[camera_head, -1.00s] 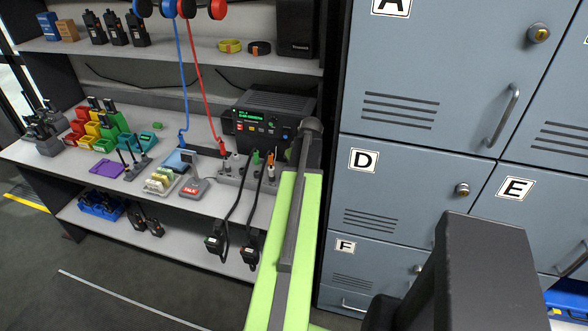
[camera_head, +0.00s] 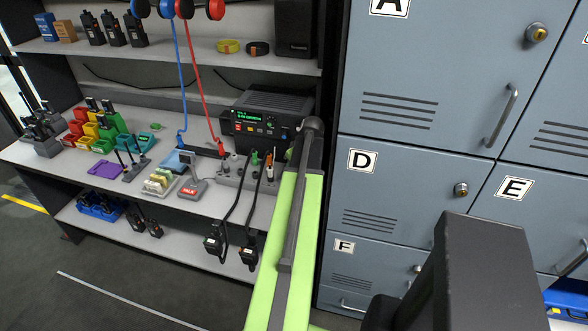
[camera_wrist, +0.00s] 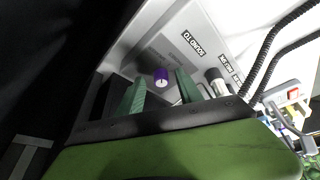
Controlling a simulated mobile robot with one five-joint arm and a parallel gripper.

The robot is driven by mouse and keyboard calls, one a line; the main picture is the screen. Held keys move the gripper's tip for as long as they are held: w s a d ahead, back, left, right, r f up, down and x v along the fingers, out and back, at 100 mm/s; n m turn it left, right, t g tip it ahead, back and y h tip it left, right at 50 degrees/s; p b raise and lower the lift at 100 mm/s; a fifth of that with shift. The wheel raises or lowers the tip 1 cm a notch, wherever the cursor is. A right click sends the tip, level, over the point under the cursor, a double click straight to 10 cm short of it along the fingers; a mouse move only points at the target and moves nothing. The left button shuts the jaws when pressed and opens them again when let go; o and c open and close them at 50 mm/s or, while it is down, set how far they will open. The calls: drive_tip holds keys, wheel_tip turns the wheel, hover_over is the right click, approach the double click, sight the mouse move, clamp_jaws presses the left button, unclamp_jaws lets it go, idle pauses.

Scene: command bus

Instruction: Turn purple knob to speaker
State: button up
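The purple knob (camera_wrist: 161,77) shows in the wrist view, on a light grey panel beyond my fingertips. The gripper looks empty. In the head view my green arm hides my gripper and the knob. A grey panel with cables and plugs (camera_head: 232,171) stands on the shelf left of my arm.
A black radio (camera_head: 262,122) stands on the shelf behind the panel. Black coiled cables (camera_wrist: 275,40) run at the right of the wrist view. A grey desk microphone (camera_head: 192,188) stands left of the panel. Blue-grey lockers (camera_head: 400,170) rise close on the right.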

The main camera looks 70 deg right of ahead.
drive_tip(key=p+v, duration=0.7)
drive_tip(key=shift+r, duration=0.3)
drive_tip(key=shift+a, duration=0.1)
